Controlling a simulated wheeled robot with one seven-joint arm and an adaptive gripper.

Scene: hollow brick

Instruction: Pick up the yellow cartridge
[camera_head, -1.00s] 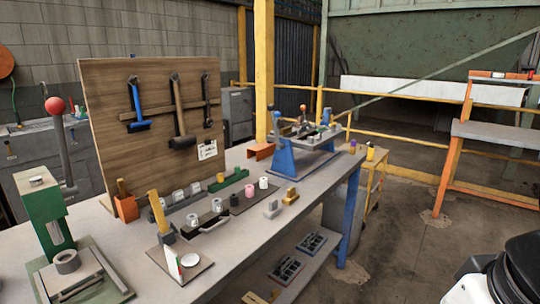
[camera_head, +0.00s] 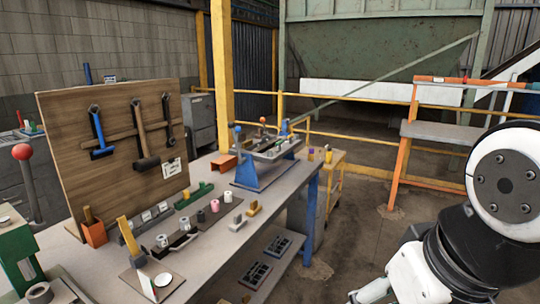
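Two small yellow things could be the cartridge, and I cannot tell which. A small yellow cylinder (camera_head: 328,156) with a dark top stands upright beyond the bench's far right end, close to a purple one (camera_head: 311,154). My arm shows at the lower right, away from both.
The long grey workbench (camera_head: 213,245) carries a wooden tool board (camera_head: 70,150), a blue-legged fixture (camera_head: 248,174) and several small rollers. A yellow-framed cart (camera_head: 336,172) stands past its end. An orange-legged stand (camera_head: 404,165) is at right. Floor between is clear.

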